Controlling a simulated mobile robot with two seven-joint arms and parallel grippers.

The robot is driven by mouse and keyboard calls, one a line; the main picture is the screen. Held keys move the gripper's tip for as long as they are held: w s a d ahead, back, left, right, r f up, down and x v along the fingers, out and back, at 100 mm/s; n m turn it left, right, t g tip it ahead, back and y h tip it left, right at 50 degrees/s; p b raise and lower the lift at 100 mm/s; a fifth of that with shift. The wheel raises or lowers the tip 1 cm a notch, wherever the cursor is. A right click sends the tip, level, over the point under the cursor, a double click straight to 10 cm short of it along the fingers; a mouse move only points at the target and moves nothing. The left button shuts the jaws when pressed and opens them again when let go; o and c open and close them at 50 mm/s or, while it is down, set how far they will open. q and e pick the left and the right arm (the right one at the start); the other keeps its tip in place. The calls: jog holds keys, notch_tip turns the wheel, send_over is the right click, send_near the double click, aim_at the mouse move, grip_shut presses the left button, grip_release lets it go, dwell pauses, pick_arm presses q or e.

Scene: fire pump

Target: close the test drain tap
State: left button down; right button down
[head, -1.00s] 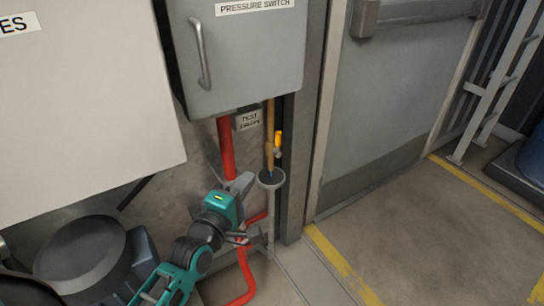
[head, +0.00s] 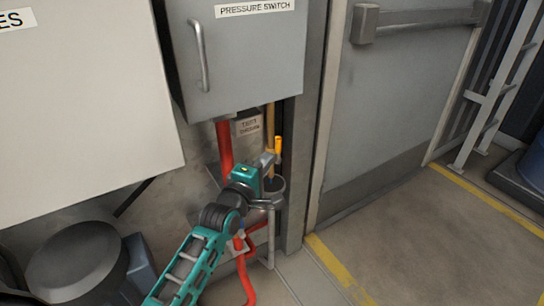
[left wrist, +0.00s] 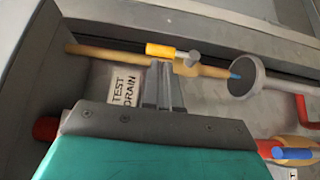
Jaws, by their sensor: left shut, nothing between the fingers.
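The test drain tap has a yellow lever (head: 278,146) on a thin brass pipe below the grey box. In the left wrist view the lever (left wrist: 166,51) lies along the brass pipe (left wrist: 105,50). My left gripper (head: 268,160) is just beside the tap, its fingers pointing towards it. In the left wrist view its shut fingers (left wrist: 163,68) are empty, with their tips close to the lever; I cannot tell whether they touch. A grey funnel (left wrist: 247,77) faces the pipe's end, where a small blue bit (left wrist: 235,75) shows. My right gripper is not in view.
The pressure switch box (head: 245,60) hangs above the tap. A "TEST DRAIN" label (left wrist: 124,88) is beside the pipe. A red pipe (head: 224,145) runs down left of the tap. A grey door (head: 400,90) is to the right, with clear floor (head: 440,240) before it.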

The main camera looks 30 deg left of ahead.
aim_at(277, 146)
pick_arm(q)
jog(key=shift+w+a+b, duration=0.1)
jog(key=shift+w+b, duration=0.4)
jog(key=shift+w, duration=1.6)
